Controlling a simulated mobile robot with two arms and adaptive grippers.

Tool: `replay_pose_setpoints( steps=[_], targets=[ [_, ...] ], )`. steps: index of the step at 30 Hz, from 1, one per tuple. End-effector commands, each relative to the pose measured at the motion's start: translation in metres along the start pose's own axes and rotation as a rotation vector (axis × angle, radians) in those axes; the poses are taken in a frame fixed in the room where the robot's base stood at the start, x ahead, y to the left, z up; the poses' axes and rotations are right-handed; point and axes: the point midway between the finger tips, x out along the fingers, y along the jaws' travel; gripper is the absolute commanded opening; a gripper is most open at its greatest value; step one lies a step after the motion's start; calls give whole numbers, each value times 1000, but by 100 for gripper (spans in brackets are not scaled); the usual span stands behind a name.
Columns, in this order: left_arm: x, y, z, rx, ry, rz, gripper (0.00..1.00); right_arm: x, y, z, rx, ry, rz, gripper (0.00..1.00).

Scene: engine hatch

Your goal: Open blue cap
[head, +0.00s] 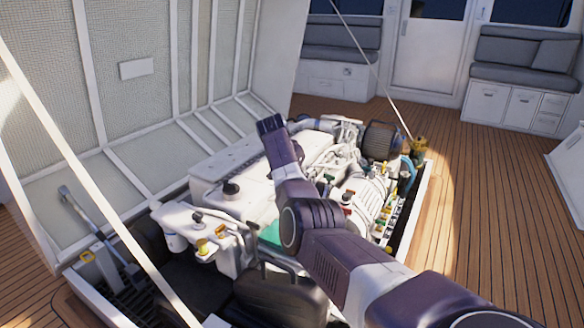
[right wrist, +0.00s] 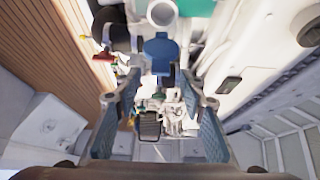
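A blue cap-like piece (right wrist: 160,52) shows in the right wrist view, at upper middle beside white engine parts. My right gripper (right wrist: 160,88) is open, with one finger on each side of the picture and nothing held between them. The blue piece lies just beyond the fingertips, roughly in line with the gap; I cannot tell whether they touch it. In the head view my right arm reaches over the engine (head: 367,190), and I cannot make out its fingers there. The blue cap is not clearly visible in that view. My left gripper is not in view.
The raised hatch cover (head: 135,100) stands at the left, with a thin white strut in front. A white tank with a yellow cap (head: 203,247) and a black cap (head: 231,187) sit in the engine bay. Wooden deck (head: 490,190) is clear at the right.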

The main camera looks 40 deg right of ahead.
Motion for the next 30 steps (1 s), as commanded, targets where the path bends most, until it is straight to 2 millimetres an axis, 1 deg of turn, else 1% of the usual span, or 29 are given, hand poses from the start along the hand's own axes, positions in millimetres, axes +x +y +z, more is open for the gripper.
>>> replay_pose_setpoints(
  steps=[1,5,9,12,15,21,30],
  targets=[
    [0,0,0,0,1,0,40,-9,-1,-1,1,4,-2,38],
    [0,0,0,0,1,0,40,-29,-1,-1,2,3,-3,38],
    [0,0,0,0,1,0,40,-55,-1,-2,1,4,-2,38],
    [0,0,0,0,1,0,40,-70,0,-2,1,6,-2,38],
    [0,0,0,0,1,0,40,-81,0,-2,1,5,-1,38],
    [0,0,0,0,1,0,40,-88,1,-2,1,3,0,38],
    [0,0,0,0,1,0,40,-88,1,-2,1,3,0,38]
  ],
)
